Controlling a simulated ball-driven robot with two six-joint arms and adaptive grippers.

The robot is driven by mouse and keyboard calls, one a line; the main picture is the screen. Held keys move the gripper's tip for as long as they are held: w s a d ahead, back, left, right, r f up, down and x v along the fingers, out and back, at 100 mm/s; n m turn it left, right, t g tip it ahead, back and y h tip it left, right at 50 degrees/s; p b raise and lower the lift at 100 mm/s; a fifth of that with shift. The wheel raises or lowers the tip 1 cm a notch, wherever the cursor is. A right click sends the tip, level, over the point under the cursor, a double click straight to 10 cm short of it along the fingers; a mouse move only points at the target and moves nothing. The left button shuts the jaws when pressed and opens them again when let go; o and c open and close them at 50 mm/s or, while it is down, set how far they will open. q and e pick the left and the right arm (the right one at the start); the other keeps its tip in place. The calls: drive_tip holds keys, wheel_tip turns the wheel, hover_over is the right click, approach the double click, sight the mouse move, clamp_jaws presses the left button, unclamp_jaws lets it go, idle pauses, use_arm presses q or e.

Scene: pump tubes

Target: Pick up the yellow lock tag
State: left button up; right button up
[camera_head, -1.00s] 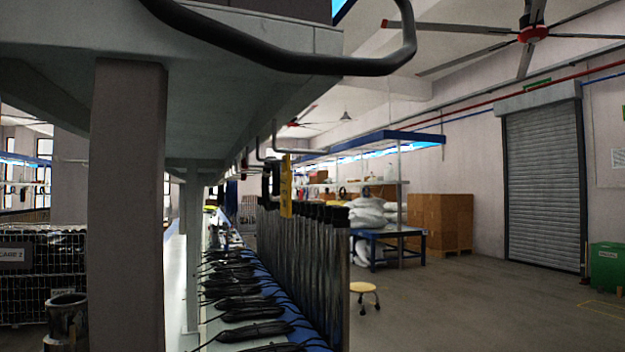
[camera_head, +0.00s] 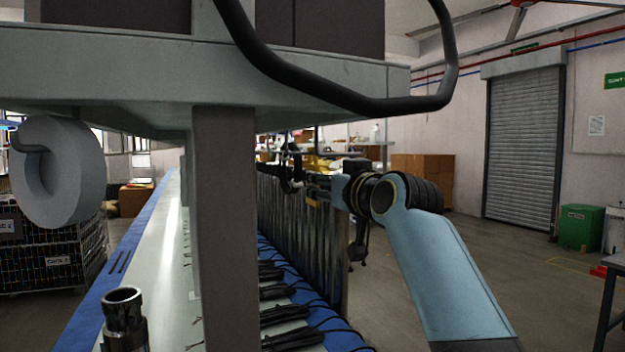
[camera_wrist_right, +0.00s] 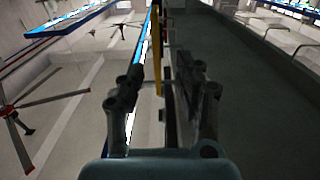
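The yellow lock tag (camera_wrist_right: 157,42) shows in the right wrist view as a thin upright strip in the gap between my right gripper's fingertips. My right gripper (camera_wrist_right: 160,78) is open there, with a finger on each side of the strip and no clear contact. In the head view my right arm comes in from the right, and the right gripper (camera_head: 308,182) reaches left at the near end of the row of dark tubes. Only a small yellow patch shows at the gripper there, so the tag is mostly hidden. My left gripper is not in view.
A grey post (camera_head: 225,230) and an overhead shelf (camera_head: 110,75) with a black bent handle (camera_head: 350,105) stand close in front. Dark tubes (camera_head: 300,230) hang in a row above a blue-edged bench with black cables (camera_head: 285,315). A grey ring (camera_head: 82,175) hangs at left. Open floor lies right.

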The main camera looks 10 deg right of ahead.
sight(313, 205)
drive_tip(key=w, duration=0.2)
drive_tip(key=w+p, duration=0.1)
drive_tip(key=w, duration=0.3)
drive_tip(key=shift+a+r+p, duration=0.1)
drive_tip(key=shift+a+p, duration=0.25)
drive_tip(key=shift+w+a, duration=0.1)
drive_tip(key=shift+w, duration=0.5)
drive_tip(key=shift+s, duration=0.1)
clamp_jaws()
